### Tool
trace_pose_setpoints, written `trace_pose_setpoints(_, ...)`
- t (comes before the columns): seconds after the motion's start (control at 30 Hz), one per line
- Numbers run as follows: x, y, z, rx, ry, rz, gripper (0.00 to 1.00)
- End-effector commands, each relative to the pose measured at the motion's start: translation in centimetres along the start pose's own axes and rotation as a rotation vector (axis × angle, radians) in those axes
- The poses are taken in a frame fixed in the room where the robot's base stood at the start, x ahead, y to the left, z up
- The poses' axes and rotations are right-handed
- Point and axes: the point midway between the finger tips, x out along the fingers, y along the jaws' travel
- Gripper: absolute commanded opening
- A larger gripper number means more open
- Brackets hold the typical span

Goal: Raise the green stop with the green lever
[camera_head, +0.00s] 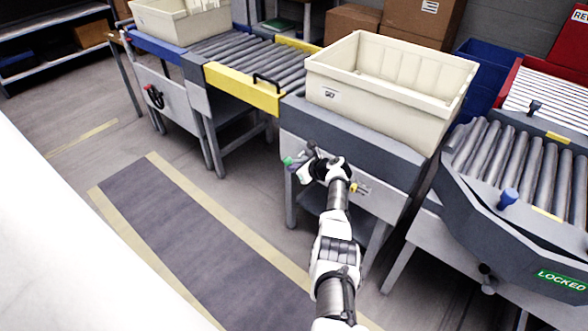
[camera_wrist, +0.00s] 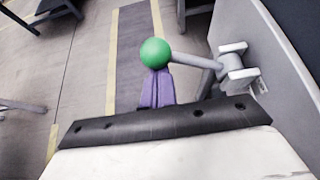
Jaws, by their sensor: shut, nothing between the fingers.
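The green lever is a grey rod with a green ball knob (camera_wrist: 155,53), hinged on a grey bracket (camera_wrist: 238,66) on the side panel. In the head view the knob (camera_head: 288,161) shows small at the left of my gripper (camera_head: 300,164), in front of the table under a cream tote. In the wrist view the purple fingers of my gripper (camera_wrist: 157,88) are together and empty, right at the near side of the knob. I cannot tell if they touch it.
A cream tote (camera_head: 388,95) stands on the table above the lever. A yellow gate (camera_head: 242,88) joins the rollers at left. A turntable with a blue knob (camera_head: 508,198) and a green LOCKED label (camera_head: 562,280) is at right. The floor mat (camera_head: 190,240) is clear.

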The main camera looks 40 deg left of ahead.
Motion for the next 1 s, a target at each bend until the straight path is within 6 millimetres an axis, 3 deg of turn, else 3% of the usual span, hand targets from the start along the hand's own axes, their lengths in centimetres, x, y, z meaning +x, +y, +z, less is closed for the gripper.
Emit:
trace_pose_setpoints(0.27, 0.1, 0.1, -0.9, 0.001, -0.001, -0.002, 0.00)
trace_pose_setpoints(0.47, 0.4, 0.8, -5.2, 0.007, 0.001, -0.004, 0.00)
trace_pose_setpoints(0.53, -1.5, 0.4, -4.1, 0.001, -0.001, -0.008, 0.00)
trace_pose_setpoints(1.0, -8.7, -0.3, -4.5, 0.002, -0.001, -0.006, 0.00)
